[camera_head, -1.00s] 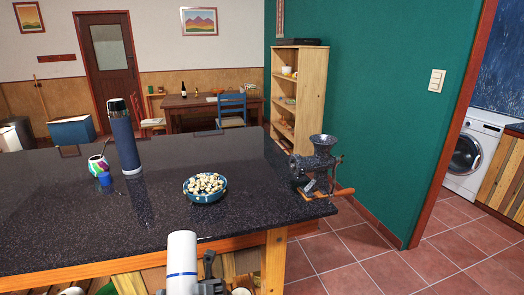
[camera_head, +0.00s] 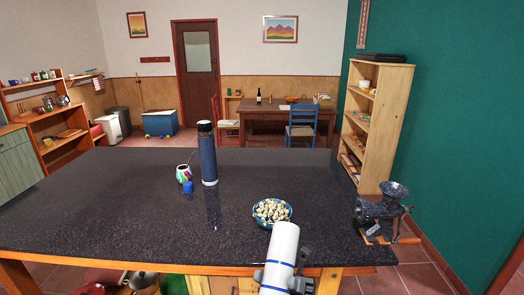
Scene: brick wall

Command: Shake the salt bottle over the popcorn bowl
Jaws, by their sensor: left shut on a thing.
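The salt bottle (camera_head: 284,242) is a white cylinder with a blue band, at the bottom of the head view. It tilts slightly, its upper end leaning right. My left gripper (camera_head: 284,278) is shut on its lower part, with dark jaw parts showing on both sides. The popcorn bowl (camera_head: 263,222) is blue and stands on the dark counter, filled with pale popcorn. In the picture the bottle's top overlaps the bowl's lower right edge; the bottle is nearer to me. I cannot tell the exact gap. My right gripper is not in view.
The counter's left part is clear.

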